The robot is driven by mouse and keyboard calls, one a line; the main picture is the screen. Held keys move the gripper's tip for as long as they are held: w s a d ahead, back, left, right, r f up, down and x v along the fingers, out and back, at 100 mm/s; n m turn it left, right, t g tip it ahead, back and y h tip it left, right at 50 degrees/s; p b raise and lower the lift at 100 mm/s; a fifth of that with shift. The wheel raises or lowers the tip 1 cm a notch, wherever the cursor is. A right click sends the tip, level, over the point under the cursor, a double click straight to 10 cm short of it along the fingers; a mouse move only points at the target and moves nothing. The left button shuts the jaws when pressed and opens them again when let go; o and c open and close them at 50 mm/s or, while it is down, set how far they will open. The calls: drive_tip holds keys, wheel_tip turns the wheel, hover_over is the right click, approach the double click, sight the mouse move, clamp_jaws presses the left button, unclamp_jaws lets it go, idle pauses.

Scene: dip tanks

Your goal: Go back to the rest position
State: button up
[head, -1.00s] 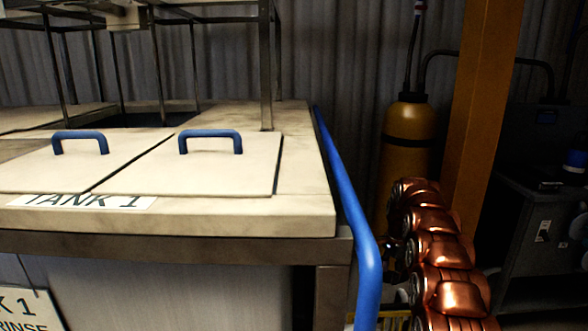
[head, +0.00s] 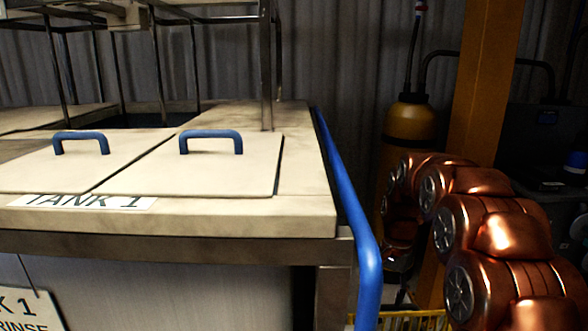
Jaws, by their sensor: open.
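My copper-coloured arm (head: 490,235) shows at the right of the head view, curving up from the lower right corner and away from me. Its far end bends down beside the tank's right side. My gripper cannot be made out there. The tank (head: 285,222), labelled TANK 1, fills the left and middle. Its two pale lids, the left lid (head: 50,170) and the right lid (head: 215,168), lie flat and shut, each with a blue handle. My arm is apart from the lids.
A blue rail (head: 345,190) runs along the tank's right edge, close to my arm. Behind stand a yellow cylinder (head: 410,122) and an orange post (head: 485,85). A metal frame (head: 265,65) rises from the tank top. A dark cabinet (head: 530,200) stands at the right.

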drive_tip(key=s+a+f+n+g, duration=0.15)
drive_tip(key=s+n, duration=0.25)
drive_tip(key=s, duration=1.4)
drive_tip(key=s+a+n, duration=0.2)
drive_tip(key=s+n, duration=0.2)
drive_tip(key=s, duration=1.4)
wheel_tip(320, 180, up, 25)
drive_tip(key=s+p, duration=0.1)
drive_tip(key=p, duration=2.2)
drive_tip(key=shift+a+r+h+p, duration=0.2)
drive_tip(key=shift+h+p, duration=0.1)
drive_tip(key=shift+p, duration=0.05)
drive_tip(key=shift+t, duration=0.25)
drive_tip(key=shift+c, duration=0.7)
